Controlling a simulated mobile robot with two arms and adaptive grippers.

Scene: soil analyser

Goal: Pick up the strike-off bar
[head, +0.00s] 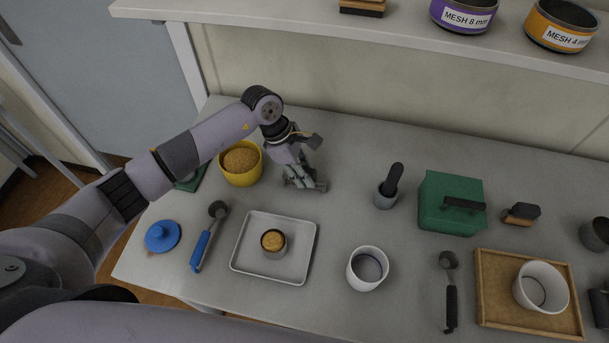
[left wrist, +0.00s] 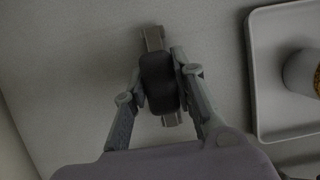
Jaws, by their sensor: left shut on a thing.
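The strike-off bar (left wrist: 153,40) is a pale metal bar with a dark grip around its middle. In the left wrist view, my left gripper (left wrist: 160,85) is shut on the dark grip, one finger on each side. Both metal ends stick out beyond the fingers. In the head view, my left gripper (head: 302,178) points down at the back of the table, right of the yellow pot, and the bar (head: 320,187) shows partly beneath it. I cannot tell whether the bar touches the table. My right gripper is not in view.
A yellow pot of soil (head: 240,178) stands close left of the gripper. In front is a white tray (head: 240,262) with a small filled cup (head: 273,249). A grey holder with a dark-handled tool (head: 390,185) and a green box (head: 435,215) stand to the right. A shelf (head: 290,22) overhangs behind.

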